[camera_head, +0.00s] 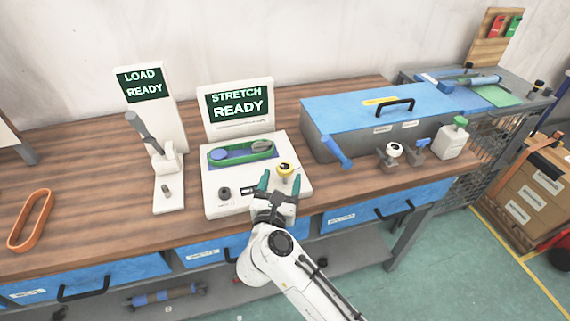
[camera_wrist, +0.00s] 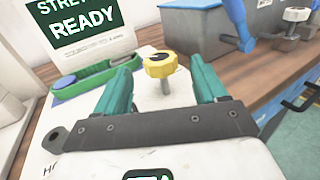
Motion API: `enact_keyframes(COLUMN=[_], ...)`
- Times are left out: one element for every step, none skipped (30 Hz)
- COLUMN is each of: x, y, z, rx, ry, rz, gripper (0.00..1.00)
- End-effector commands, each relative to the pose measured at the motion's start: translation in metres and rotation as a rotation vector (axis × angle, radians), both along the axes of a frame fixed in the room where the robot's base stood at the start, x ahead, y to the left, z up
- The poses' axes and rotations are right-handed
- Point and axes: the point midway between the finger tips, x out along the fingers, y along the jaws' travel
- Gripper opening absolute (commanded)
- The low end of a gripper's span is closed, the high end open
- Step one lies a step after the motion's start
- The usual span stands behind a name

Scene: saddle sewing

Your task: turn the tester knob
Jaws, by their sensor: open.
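The tester (camera_head: 225,184) is a white box on the wooden bench with an upright screen (camera_head: 236,106) reading "STRETCH READY". Its yellow knob (camera_head: 285,169) stands on a post at the right of the top face. In the wrist view the yellow knob (camera_wrist: 160,65) is ahead of and between my two green fingers, apart from both. My gripper (camera_head: 280,181) is open and empty, just in front of the knob. A green belt (camera_head: 243,151) lies around a blue pulley on the tester. A black knob (camera_head: 224,192) sits at the front left.
A lever device (camera_head: 167,165) with a "LOAD READY" screen stands left. An orange belt (camera_head: 30,220) lies far left. Blue drawers (camera_head: 205,250) line the bench front.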

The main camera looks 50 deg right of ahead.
Motion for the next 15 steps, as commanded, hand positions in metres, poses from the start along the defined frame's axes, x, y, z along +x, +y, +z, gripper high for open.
enact_keyframes(x=[0.005, 0.007, 0.011, 0.012, 0.014, 0.017, 0.019, 0.02, 0.022, 0.023, 0.024, 0.025, 0.025, 0.026, 0.026], y=[-0.009, -0.014, -0.019, -0.023, -0.027, -0.031, -0.034, -0.037, -0.04, -0.041, -0.043, -0.044, -0.045, -0.046, -0.046], z=[0.002, 0.002, 0.002, 0.002, 0.002, 0.001, 0.001, 0.001, 0.001, 0.0, 0.0, 0.0, 0.0, 0.0, 0.0], rx=[0.0, 0.0, 0.0, 0.0, 0.0, -0.001, -0.001, 0.0, 0.0, 0.0, 0.0, 0.0, 0.0, 0.0, 0.0], ry=[0.001, 0.0, 0.0, 0.001, 0.0, 0.0, 0.0, 0.001, 0.001, 0.001, 0.001, 0.001, 0.001, 0.001, 0.001], rz=[-0.003, -0.003, -0.002, -0.002, -0.002, -0.001, -0.002, -0.002, -0.001, 0.0, 0.001, 0.001, 0.001, 0.001, 0.001], gripper=[0.71, 0.71, 0.71, 0.71, 0.71, 0.71, 0.71, 0.71, 0.71, 0.71, 0.71, 0.71, 0.71, 0.71, 0.71])
